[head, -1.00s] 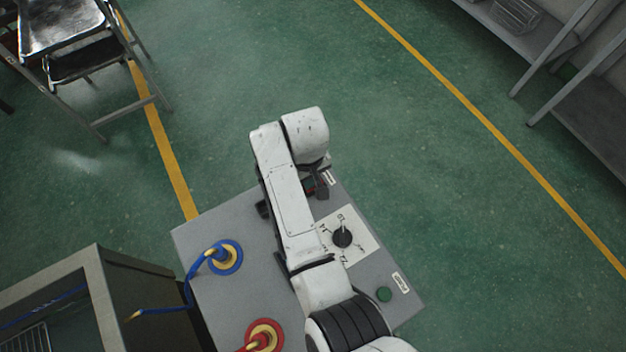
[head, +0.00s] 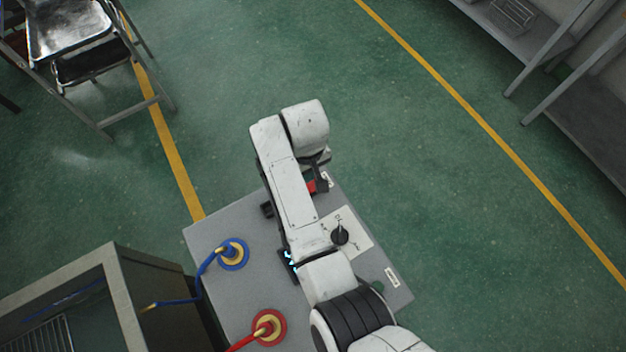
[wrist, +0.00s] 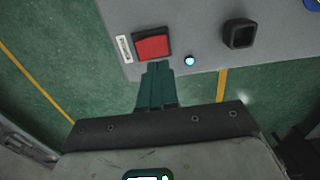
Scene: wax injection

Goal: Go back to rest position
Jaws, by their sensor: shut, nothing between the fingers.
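My gripper (wrist: 158,68) shows in the wrist view as two dark green fingers pressed together, with nothing between them. Its tips appear just beside the red rocker switch (wrist: 153,44) on the grey machine box; I cannot tell whether they touch it. In the head view my white arm reaches over the grey box (head: 215,238) and hides most of the gripper. A small part of the red switch (head: 312,187) shows beside the arm there. A black dial (head: 340,235) sits on a white scale plate to the right of the arm.
Blue (head: 233,253) and red (head: 269,327) hose fittings stand on the box. A dark open-fronted cabinet (head: 160,290) is at lower left, a metal stepladder (head: 70,40) at upper left, and shelving (head: 590,120) at upper right. Green floor beyond the box is clear.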

